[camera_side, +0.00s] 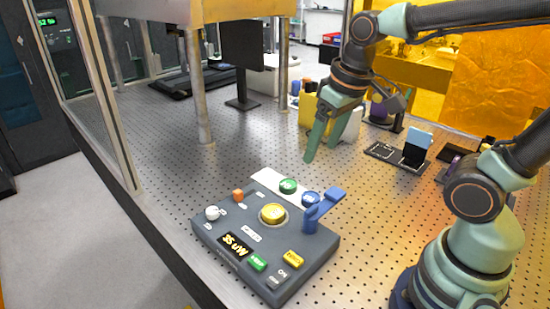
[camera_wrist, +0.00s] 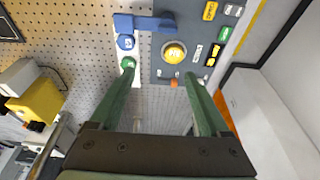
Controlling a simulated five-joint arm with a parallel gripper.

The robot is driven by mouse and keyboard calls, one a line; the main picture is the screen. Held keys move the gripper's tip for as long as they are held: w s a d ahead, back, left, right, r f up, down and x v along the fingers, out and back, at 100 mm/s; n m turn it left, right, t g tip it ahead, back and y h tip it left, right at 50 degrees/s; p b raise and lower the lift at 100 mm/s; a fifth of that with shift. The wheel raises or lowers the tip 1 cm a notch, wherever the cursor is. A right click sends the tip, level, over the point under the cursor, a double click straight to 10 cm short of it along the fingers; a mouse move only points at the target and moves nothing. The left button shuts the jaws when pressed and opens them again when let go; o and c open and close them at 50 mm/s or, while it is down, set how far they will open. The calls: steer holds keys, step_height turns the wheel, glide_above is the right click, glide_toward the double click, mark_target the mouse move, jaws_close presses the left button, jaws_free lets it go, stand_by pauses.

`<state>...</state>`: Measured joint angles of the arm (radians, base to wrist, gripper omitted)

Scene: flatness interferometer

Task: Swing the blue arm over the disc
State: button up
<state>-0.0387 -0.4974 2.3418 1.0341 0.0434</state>
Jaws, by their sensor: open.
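The blue arm (camera_side: 325,201) stands on a blue post at the right edge of a dark grey instrument box (camera_side: 215,236). It points away from the box, toward the back right, and lies clear of the yellow disc. The yellow disc (camera_side: 273,213) sits on top of the box; it also shows in the wrist view (camera_wrist: 174,52), with the blue arm (camera_wrist: 140,22) above it in the picture. My gripper (camera_side: 322,152) is open and empty, raised behind the box and apart from the blue arm. Its two green fingers also show in the wrist view (camera_wrist: 159,74).
A green puck (camera_side: 288,186) and a blue puck (camera_side: 310,199) rest on a white strip behind the box. The box carries several buttons, a white knob (camera_side: 212,213) and a display. The perforated table has free room around.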

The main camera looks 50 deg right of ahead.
mark_target(311, 208)
steer(key=f+g, duration=0.1)
steer(key=f, duration=0.3)
steer(key=a+f+g, duration=0.1)
steer(key=f, duration=0.4)
steer(key=f+g, duration=0.1)
steer(key=f, duration=0.4)
steer(key=shift+w+a, duration=0.2)
steer(key=shift+w, duration=0.15)
jaws_close()
stand_by(1.1)
